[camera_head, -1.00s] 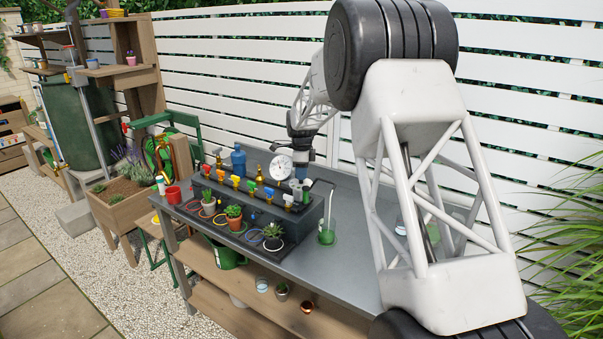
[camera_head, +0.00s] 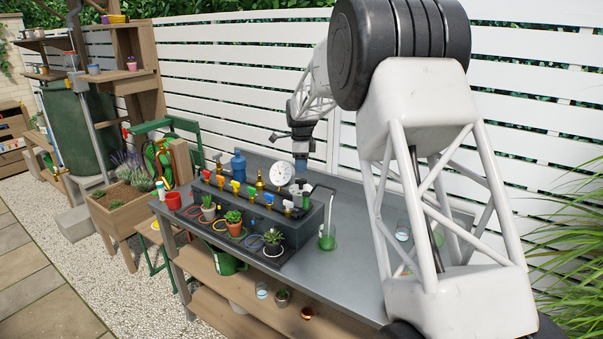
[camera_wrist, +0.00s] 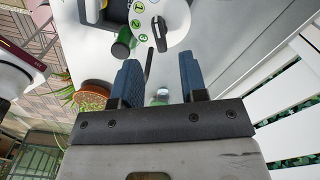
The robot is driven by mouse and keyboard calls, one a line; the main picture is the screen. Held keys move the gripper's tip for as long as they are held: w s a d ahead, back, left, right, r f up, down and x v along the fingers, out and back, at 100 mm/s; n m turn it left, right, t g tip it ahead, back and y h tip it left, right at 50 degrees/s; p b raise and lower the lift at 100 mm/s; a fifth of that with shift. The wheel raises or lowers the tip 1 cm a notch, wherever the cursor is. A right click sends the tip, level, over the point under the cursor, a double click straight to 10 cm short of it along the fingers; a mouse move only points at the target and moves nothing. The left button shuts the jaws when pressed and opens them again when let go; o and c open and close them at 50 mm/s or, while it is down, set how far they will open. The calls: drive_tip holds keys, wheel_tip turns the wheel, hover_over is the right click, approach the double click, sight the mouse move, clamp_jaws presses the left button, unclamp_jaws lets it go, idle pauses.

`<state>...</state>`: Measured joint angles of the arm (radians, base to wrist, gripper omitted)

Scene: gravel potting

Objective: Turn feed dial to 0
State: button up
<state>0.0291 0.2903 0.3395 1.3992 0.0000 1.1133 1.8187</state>
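In the wrist view a white round dial plate (camera_wrist: 178,14) carries yellow-green numbered spots, with 2 and 3 legible. A dark pointer knob (camera_wrist: 158,32) stands on it; its exact setting is unclear. My gripper (camera_wrist: 160,72) is open, with its two blue fingers apart and nothing seen between them. The dial is ahead of the fingertips and apart from them. In the head view my gripper (camera_head: 301,164) points down over the back of the bench, behind the row of taps.
A green-filled beaker (camera_head: 327,238) stands right of the tap box. Potted plants (camera_head: 233,221) line the front.

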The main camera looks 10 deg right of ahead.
drive_tip(key=shift+r, duration=1.2)
drive_tip(key=s+a+r+n, duration=0.1)
drive_tip(key=s+r+n, duration=0.25)
drive_tip(key=s, duration=0.65)
drive_tip(key=s+r+n+t, duration=0.1)
drive_tip(key=s+r+n, duration=0.25)
drive_tip(key=s, duration=0.65)
drive_tip(key=s+a+r+n, duration=0.1)
drive_tip(key=s+r+n, duration=0.25)
drive_tip(key=s, duration=0.75)
drive_tip(key=s+f+n, duration=0.2)
drive_tip(key=s+n, duration=0.1)
drive_tip(key=s, duration=0.7)
drive_tip(key=s+f+n+t, duration=0.1)
drive_tip(key=s+f+n, duration=0.2)
drive_tip(key=s, duration=0.7)
drive_tip(key=s+f+n, duration=0.2)
drive_tip(key=s+n, duration=0.2)
drive_tip(key=s, duration=0.7)
drive_tip(key=shift+a+f+t, duration=0.15)
drive_tip(key=shift+t, duration=0.15)
drive_tip(key=shift+n, duration=0.25)
